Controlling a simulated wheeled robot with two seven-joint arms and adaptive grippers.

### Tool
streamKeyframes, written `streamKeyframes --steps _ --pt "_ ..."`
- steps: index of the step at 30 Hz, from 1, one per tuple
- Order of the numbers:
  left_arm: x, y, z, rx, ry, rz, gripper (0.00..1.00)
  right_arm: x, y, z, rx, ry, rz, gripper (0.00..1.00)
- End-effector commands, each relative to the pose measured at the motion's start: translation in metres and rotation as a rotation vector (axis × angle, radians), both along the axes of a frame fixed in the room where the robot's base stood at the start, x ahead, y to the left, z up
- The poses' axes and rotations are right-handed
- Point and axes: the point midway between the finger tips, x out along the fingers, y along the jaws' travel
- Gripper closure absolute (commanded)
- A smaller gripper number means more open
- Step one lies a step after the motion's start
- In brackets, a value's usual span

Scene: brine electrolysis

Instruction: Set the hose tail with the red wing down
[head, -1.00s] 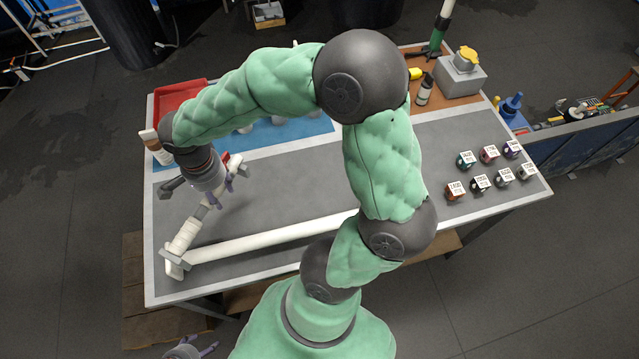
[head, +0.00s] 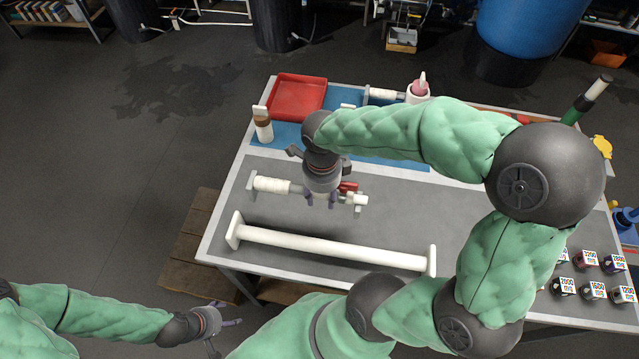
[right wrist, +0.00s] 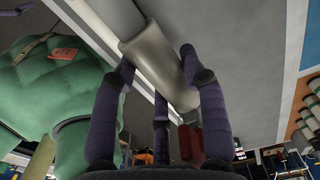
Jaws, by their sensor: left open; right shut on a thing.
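The red wing (head: 348,187) shows just right of my right gripper (head: 322,200) in the head view, beside a small white fitting (head: 357,200). My right gripper is shut on the hose tail, whose middle it hides. In the right wrist view, a pale grey cylinder (right wrist: 158,62) lies between the fingers, with a red part (right wrist: 190,144) near it. A ribbed white barrel (head: 271,185) lies in line on the left; whether it joins the held part is hidden. I cannot tell whether the hose tail touches the table. My left gripper (head: 213,322) is open and empty, off the table's front left.
A long white bar with end plates (head: 330,249) lies along the table front (head: 215,235). Labelled jars (head: 592,291) stand at right.

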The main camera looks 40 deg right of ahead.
Motion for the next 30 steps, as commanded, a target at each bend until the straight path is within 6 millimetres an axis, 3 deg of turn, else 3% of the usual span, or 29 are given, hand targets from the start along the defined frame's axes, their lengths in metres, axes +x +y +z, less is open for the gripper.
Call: streamKeyframes --steps 11,18,30 --pt "0.0 0.0 -0.017 0.0 0.0 0.0 0.33 0.069 -0.021 -0.035 0.001 0.002 0.0 0.96" --pt "0.0 0.0 -0.029 0.0 0.0 0.0 0.33 0.101 -0.03 -0.073 0.0 0.003 0.001 0.96" --pt "0.0 0.0 -0.037 0.0 0.0 0.0 0.33 0.12 -0.036 -0.1 0.0 0.001 0.001 0.96"
